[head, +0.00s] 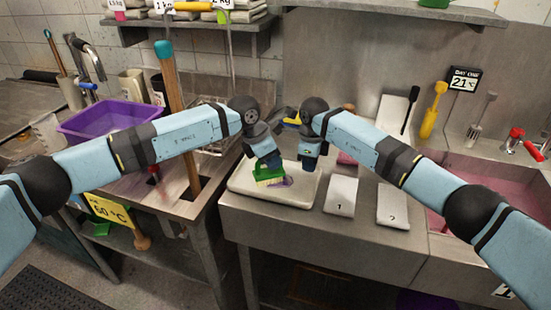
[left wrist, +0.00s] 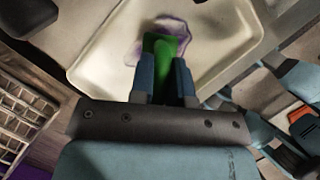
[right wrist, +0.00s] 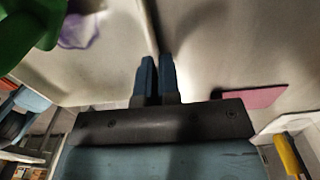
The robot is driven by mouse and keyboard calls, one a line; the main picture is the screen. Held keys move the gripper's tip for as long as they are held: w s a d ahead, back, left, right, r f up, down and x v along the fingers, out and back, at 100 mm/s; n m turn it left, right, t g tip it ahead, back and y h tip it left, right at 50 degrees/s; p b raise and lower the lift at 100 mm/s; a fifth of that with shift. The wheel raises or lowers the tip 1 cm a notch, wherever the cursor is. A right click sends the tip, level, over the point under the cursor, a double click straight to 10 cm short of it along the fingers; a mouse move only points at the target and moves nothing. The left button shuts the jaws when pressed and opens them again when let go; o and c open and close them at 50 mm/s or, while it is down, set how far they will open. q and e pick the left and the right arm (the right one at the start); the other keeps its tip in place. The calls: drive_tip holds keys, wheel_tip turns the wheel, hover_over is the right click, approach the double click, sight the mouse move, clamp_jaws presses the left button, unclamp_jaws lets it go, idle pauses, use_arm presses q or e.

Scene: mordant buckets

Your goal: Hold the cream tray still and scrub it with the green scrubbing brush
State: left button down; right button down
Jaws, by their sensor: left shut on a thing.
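The cream tray (head: 236,186) lies on the steel counter with a purple stain (head: 284,183) on its floor; the stain also shows in the left wrist view (left wrist: 176,36). My left gripper (head: 268,161) is shut on the green scrubbing brush (head: 268,175), which it holds bristles down over the tray, at the stain. The brush grip shows between its fingers in the left wrist view (left wrist: 165,62). My right gripper (head: 310,158) is at the tray's far right edge. In the right wrist view its fingers (right wrist: 157,66) are close together at the tray rim; whether they grip it is unclear.
Two pale numbered plates (head: 341,195) (head: 392,205) lie right of the tray. A pink piece (head: 346,159) lies behind them. A pink-filled basin (head: 500,215) is at the right. A purple tub (head: 108,118) and a tall wooden handle (head: 180,120) stand at the left.

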use_arm(q)
drive_tip(key=shift+w+d, duration=0.25)
drive_tip(key=shift+w, duration=0.05)
drive_tip(key=shift+s+d, duration=0.3)
drive_tip(key=shift+d, duration=0.35)
drive_tip(key=shift+s+d, duration=0.3)
drive_tip(key=shift+d, duration=0.4)
drive_tip(key=shift+s+d, duration=0.3)
drive_tip(key=shift+d, duration=0.35)
drive_tip(key=shift+w+a+r, duration=0.1)
drive_tip(key=shift+w+a, duration=0.15)
drive_tip(key=shift+a, duration=0.4)
drive_tip(key=shift+w+a+f, duration=0.1)
drive_tip(key=shift+w+a, duration=0.2)
drive_tip(key=shift+a, duration=0.4)
drive_tip(key=shift+w+a+r, duration=0.1)
drive_tip(key=shift+w+a, duration=0.15)
drive_tip(key=shift+a, duration=0.4)
drive_tip(key=shift+w+r, duration=0.1)
drive_tip(key=shift+r, duration=0.05)
drive_tip(key=shift+r, duration=0.6)
drive_tip(key=shift+w+a+r, duration=0.1)
drive_tip(key=shift+r, duration=1.1)
drive_tip(key=shift+a+r, duration=0.1)
drive_tip(key=shift+r, duration=1.05)
